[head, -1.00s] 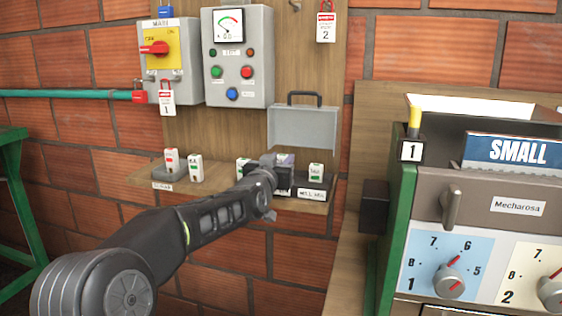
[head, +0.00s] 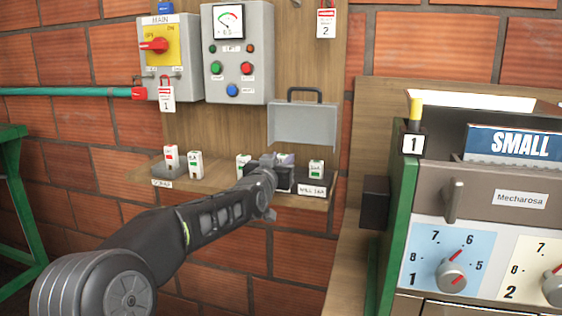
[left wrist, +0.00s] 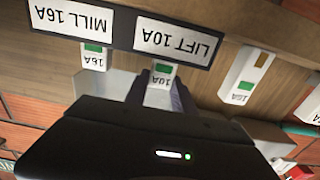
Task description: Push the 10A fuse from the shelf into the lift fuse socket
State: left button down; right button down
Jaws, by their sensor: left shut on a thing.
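The 10A fuse (left wrist: 161,84), white with a green patch, is between the fingers of my left gripper (left wrist: 160,92). In the left wrist view, which is upside down, its lower end meets the lift fuse socket, marked by the LIFT 10A label (left wrist: 177,40). How deep it sits is hidden. In the head view my left gripper (head: 270,162) is over the dark socket block on the shelf (head: 222,177) and hides most of the fuse. My right gripper is not in view.
A 16A fuse (head: 316,169) stands in the mill socket, right of my gripper. A loose 16A fuse (head: 242,163) stands just left of it. Two spare fuses stand further left. An open grey cover (head: 303,125) is behind; a grey machine (head: 490,195) is at right.

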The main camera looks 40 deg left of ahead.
pick_arm(q)
jog(key=shift+f, duration=0.1)
dwell(0.6)
jog(key=shift+f+b, duration=0.2)
jog(key=shift+b, duration=0.25)
jog(key=c, duration=1)
grip_release()
jog(key=shift+o, duration=0.2)
jog(key=v, duration=0.7)
jog(key=shift+s+d, duration=0.15)
jog(key=shift+s, duration=0.25)
